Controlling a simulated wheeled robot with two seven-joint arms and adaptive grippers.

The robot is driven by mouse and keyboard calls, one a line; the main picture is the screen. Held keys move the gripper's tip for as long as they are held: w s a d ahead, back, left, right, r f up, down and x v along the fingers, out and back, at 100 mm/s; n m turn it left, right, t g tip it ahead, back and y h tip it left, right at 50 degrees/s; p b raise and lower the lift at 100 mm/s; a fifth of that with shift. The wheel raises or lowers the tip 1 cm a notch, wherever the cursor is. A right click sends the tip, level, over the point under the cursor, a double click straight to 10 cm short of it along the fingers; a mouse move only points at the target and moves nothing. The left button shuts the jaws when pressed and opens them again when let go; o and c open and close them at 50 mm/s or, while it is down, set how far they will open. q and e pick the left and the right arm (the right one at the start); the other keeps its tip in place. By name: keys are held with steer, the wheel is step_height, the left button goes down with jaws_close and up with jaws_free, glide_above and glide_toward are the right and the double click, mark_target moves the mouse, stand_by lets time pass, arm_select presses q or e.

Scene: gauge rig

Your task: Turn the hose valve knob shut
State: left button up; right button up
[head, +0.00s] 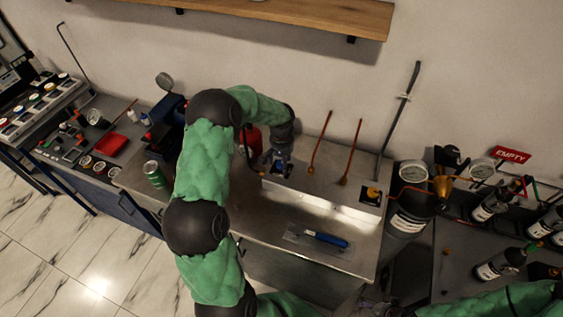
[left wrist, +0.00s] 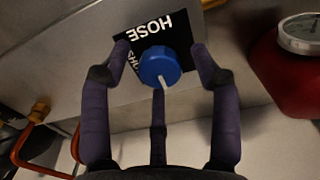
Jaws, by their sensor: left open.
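The hose valve knob (left wrist: 160,67) is blue with a white pointer mark, on a black plate (left wrist: 180,30) lettered HOSE, which appears upside down in the left wrist view. The pointer points down in that picture, away from the HOSE lettering. A second word on the plate is partly hidden. My left gripper (left wrist: 160,75) is open, with fingers on both sides of the knob and a third below it; I cannot tell whether any finger touches it. In the head view my left gripper (head: 279,160) is over the left end of the pale box (head: 320,190). Part of my right gripper (head: 375,308) shows at the bottom edge, its state unclear.
A red gauge bottle (left wrist: 290,70) stands close beside the knob. Copper rods (head: 320,140) and a grey hose (head: 400,110) rise behind the box. A blue-handled trowel (head: 325,239) lies in front, and a green can (head: 154,173) stands left. Black cylinders (head: 408,215) stand right.

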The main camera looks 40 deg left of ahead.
arm_select(q)
steer(key=shift+c, duration=0.2)
steer(key=c, duration=1.1)
steer(key=shift+m, duration=0.3)
steer(key=m, duration=0.3)
steer(key=shift+r, duration=0.1)
steer(key=m+p, duration=0.1)
steer(key=m, duration=0.4)
steer(key=m+p, duration=0.1)
steer(key=m, duration=0.3)
steer(key=shift+m, duration=0.3)
steer(key=shift+m+p, duration=0.55)
steer(key=shift+m, duration=1.65)
